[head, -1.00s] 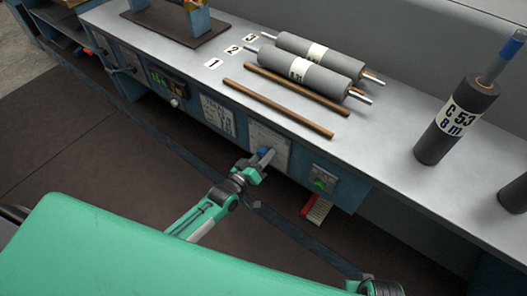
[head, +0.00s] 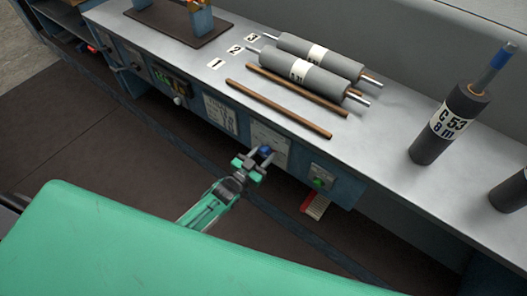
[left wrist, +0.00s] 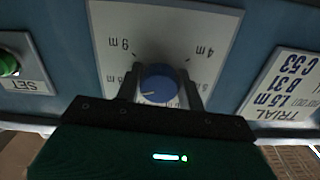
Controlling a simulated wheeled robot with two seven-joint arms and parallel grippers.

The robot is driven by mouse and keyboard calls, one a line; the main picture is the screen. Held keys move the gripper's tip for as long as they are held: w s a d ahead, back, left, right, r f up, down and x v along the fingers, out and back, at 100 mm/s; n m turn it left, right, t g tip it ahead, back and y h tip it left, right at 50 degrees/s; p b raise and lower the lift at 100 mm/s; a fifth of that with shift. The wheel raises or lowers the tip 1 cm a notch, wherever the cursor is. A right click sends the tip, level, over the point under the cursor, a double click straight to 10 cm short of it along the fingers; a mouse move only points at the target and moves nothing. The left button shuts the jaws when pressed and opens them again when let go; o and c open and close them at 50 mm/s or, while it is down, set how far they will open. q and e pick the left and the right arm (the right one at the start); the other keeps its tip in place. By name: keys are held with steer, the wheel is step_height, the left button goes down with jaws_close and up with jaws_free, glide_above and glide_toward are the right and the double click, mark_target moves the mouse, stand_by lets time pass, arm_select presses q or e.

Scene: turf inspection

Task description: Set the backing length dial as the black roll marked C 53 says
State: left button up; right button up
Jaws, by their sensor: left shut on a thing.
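The black roll marked C 53 (head: 443,122) stands upright on the bench at the right; its white label reads C 53 and 8 m. The backing length dial is a blue knob (left wrist: 160,82) on a pale plate (left wrist: 220,20) on the bench front. In the left wrist view the plate is upside down, with 4, 6 and 8 legible around the knob. The knob's pale mark points left and slightly down in that picture, near the 8; the exact setting is unclear. My left gripper (head: 256,162) is shut on the knob. My right gripper is out of view.
A panel with a green SET button (left wrist: 8,64) is beside the dial; it also shows in the head view (head: 319,182). A TRIAL card (left wrist: 284,85) is on the other side. Grey rolls (head: 310,65) and brown rods (head: 280,108) lie on the bench (head: 375,150).

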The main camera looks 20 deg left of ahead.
arm_select(q)
steer(key=shift+w+a+r, duration=0.15)
steer(key=shift+w+r, duration=0.05)
steer(key=shift+r, duration=0.2)
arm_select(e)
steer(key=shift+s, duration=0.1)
arm_select(q)
steer(key=o, duration=1)
steer(key=shift+s+f, duration=0.15)
steer(key=shift+f, duration=0.05)
steer(key=shift+v, duration=6.85)
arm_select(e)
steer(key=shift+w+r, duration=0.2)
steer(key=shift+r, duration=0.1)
arm_select(q)
steer(key=shift+r, duration=0.1)
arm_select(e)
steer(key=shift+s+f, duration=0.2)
